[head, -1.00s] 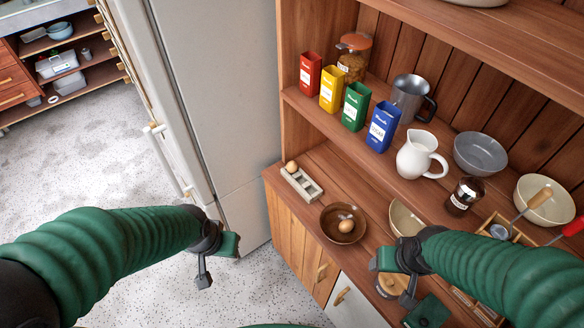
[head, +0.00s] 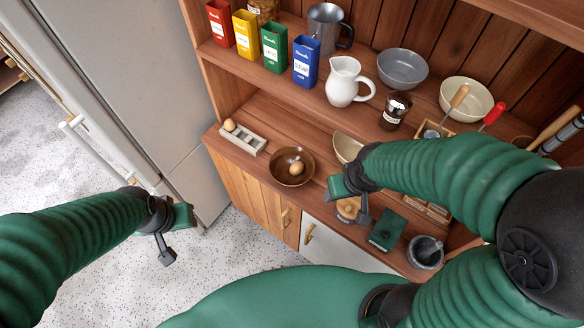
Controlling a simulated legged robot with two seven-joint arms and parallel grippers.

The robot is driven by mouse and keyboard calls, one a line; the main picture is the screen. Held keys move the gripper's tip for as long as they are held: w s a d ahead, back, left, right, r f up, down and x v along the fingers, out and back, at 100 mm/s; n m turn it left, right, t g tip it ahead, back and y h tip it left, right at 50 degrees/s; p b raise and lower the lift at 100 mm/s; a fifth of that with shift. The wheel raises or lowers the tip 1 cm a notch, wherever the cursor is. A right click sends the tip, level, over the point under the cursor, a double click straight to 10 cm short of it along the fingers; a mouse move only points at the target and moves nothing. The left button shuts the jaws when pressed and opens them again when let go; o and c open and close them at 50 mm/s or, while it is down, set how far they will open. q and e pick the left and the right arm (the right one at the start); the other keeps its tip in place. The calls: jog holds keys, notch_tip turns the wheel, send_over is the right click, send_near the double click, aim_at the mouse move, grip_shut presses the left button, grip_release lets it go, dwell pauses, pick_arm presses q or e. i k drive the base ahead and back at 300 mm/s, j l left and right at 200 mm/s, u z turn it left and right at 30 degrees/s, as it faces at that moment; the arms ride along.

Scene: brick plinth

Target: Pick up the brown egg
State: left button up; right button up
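A brown egg (head: 229,125) sits in the left end of a pale egg holder (head: 243,139) on the counter. Another brown egg (head: 297,168) lies in a brown bowl (head: 283,174) to its right, beside a small greyish thing that I cannot make out. My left gripper (head: 175,233) is open and empty over the floor, left of and in front of the counter.
The shelf above the counter holds several coloured canisters (head: 275,47), a white jug (head: 345,80) and a grey bowl (head: 402,67). A white fridge (head: 120,70) stands left.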

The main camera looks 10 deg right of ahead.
aim_at(229, 125)
jog(key=j+z, duration=0.35)
jog(key=z, duration=0.15)
jog(key=j+z, duration=0.75)
jog(key=z, duration=0.2)
